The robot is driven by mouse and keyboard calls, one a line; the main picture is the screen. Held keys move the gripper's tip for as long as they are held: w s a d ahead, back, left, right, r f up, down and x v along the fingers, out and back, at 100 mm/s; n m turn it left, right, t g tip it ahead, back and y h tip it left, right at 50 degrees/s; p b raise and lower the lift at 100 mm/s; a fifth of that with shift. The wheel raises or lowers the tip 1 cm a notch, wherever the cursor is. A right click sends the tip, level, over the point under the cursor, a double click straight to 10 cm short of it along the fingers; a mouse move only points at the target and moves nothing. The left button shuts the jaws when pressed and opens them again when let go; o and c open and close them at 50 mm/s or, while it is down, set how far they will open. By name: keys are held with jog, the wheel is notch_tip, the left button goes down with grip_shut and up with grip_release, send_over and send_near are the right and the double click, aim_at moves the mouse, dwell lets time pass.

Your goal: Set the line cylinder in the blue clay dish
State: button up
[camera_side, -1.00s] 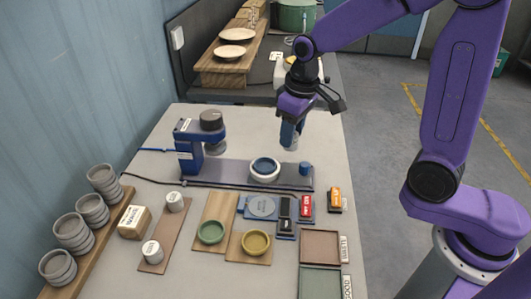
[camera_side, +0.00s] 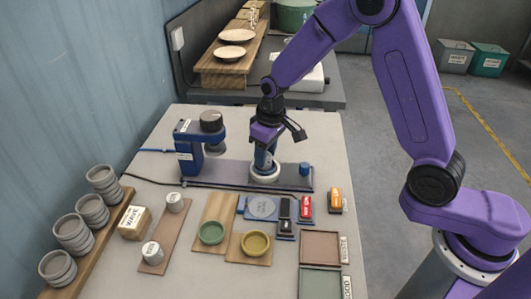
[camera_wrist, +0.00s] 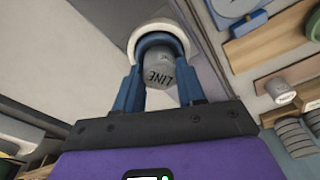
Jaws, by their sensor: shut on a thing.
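My gripper (camera_side: 265,160) is shut on the grey line cylinder (camera_wrist: 160,72), whose end reads "LINE" in the wrist view. In the side view the fingers point down at the white round holder (camera_side: 264,176) on the grey-blue base. The blue clay dish (camera_wrist: 153,38) shows as a blue arc inside the white ring, just around the cylinder in the wrist view. In the side view the gripper hides most of the dish. I cannot tell whether the cylinder touches the dish floor.
A blue stand with a dark round head (camera_side: 210,121) rises left of the holder, and a small blue knob (camera_side: 305,168) is at its right. Green (camera_side: 211,232) and yellow (camera_side: 256,242) dishes sit in front. Stacked grey cups (camera_side: 72,233) line the left edge.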

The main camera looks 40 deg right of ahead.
aim_at(270, 157)
jog(key=shift+f, duration=0.4)
jog(key=o, duration=1.1)
jog(key=shift+f, duration=0.1)
jog(key=r, duration=0.4)
jog(key=s+r, duration=0.1)
jog(key=r, duration=0.7)
jog(key=shift+s+d+r, duration=0.2)
jog(key=shift+d+r, duration=0.05)
jog(key=shift+r, duration=0.1)
jog(key=s+d+n, duration=0.2)
jog(key=s+n, duration=0.1)
jog(key=s, duration=0.7)
jog(key=s+d+f+n, duration=0.1)
jog(key=s+d+n, duration=0.2)
jog(key=s, duration=0.7)
jog(key=s+d+n+g, duration=0.1)
jog(key=s+d+n, duration=0.1)
jog(key=s, duration=0.8)
jog(key=shift+s+d+f+n, duration=0.15)
jog(key=shift+d+n, duration=0.25)
jog(key=shift+d, duration=0.25)
